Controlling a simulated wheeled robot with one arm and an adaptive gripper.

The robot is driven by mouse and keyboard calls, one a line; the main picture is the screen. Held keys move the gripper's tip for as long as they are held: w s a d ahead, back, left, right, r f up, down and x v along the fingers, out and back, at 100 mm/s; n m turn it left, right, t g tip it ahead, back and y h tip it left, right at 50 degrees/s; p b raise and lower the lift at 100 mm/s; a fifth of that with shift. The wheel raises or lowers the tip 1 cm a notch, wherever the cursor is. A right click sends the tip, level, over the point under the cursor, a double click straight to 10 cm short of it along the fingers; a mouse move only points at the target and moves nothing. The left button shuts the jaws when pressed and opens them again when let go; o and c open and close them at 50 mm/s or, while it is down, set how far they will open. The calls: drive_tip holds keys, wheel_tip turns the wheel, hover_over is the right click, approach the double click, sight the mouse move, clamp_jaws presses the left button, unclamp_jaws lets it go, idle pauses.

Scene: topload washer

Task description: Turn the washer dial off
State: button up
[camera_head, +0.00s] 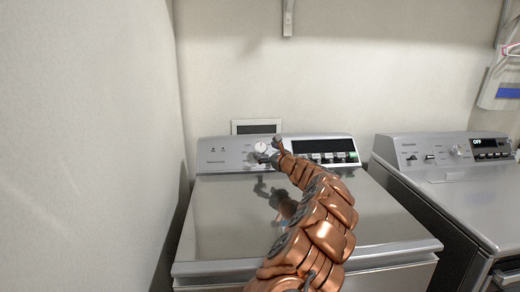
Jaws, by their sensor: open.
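The washer (220,228) stands at the middle with its grey lid shut. Its control panel (226,158) runs along the back edge. The round white dial (261,147) sits left of the panel's middle. My gripper (265,156) is at the panel, right at the dial's lower edge, and is open. It hides part of the dial's lower side, and I cannot tell whether it touches the dial. The dial's pointer setting is too small to read. The panel's dark display (324,146) shows no lit text.
A wall closes in at the left. A wall outlet box (256,127) is behind the panel. My arm crosses above the lid. A bag hangs at the far right.

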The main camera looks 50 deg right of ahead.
sight(263, 150)
drive_tip(key=shift+x, duration=1.7)
drive_tip(key=shift+a+r, duration=0.1)
drive_tip(key=shift+a, duration=0.05)
drive_tip(key=shift+c, duration=0.5)
drive_tip(key=c, duration=1.1)
drive_tip(key=shift+p, duration=0.3)
drive_tip(key=shift+r+n+y+p, duration=0.1)
drive_tip(key=shift+n+y+p, duration=0.55)
drive_tip(key=shift+p, duration=0.5)
drive_tip(key=shift+n+p, duration=0.35)
drive_tip(key=shift+n+y+p, duration=0.55)
drive_tip(key=shift+n+y, duration=0.15)
drive_tip(key=shift+y, duration=0.05)
